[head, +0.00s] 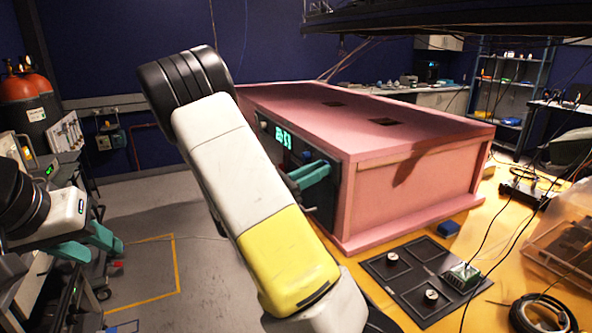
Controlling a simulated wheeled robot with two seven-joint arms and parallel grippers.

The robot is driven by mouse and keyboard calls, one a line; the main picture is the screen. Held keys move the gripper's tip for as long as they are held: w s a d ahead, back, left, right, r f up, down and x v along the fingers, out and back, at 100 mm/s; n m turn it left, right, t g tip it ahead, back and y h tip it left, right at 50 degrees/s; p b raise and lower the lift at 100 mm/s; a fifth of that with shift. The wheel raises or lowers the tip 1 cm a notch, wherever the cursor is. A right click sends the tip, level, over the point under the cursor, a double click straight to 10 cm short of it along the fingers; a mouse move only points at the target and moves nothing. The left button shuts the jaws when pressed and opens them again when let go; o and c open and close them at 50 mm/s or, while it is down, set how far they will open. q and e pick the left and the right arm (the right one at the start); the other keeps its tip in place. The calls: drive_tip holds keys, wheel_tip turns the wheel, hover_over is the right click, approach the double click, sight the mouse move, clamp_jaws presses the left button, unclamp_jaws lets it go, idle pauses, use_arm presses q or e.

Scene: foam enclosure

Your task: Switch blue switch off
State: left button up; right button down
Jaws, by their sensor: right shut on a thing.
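The pink foam enclosure (420,190) stands on the yellow table, with a dark control panel (335,205) on its left-facing side. A small blue part (307,155), which looks like the blue switch, shows on the panel just above my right gripper's fingers. Its position, on or off, is too small to tell. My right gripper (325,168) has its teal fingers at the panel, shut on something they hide. My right arm crosses the middle of the view and covers part of the panel. My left gripper (104,250) hangs at the far left, open and empty, away from the enclosure.
A green display (283,138) glows on the panel. A black plate (400,285) with knobs, a small blue block (448,229), a coiled cable (541,313) and a clear bin (565,245) are on the table. The floor left of the enclosure is mostly clear.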

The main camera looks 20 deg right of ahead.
drive_tip(key=c, duration=1.2)
unclamp_jaws()
drive_tip(key=shift+c, duration=0.2)
drive_tip(key=shift+a, duration=0.15)
drive_tip(key=v, duration=0.7)
drive_tip(key=shift+a, duration=0.25)
drive_tip(key=shift+f, duration=0.1)
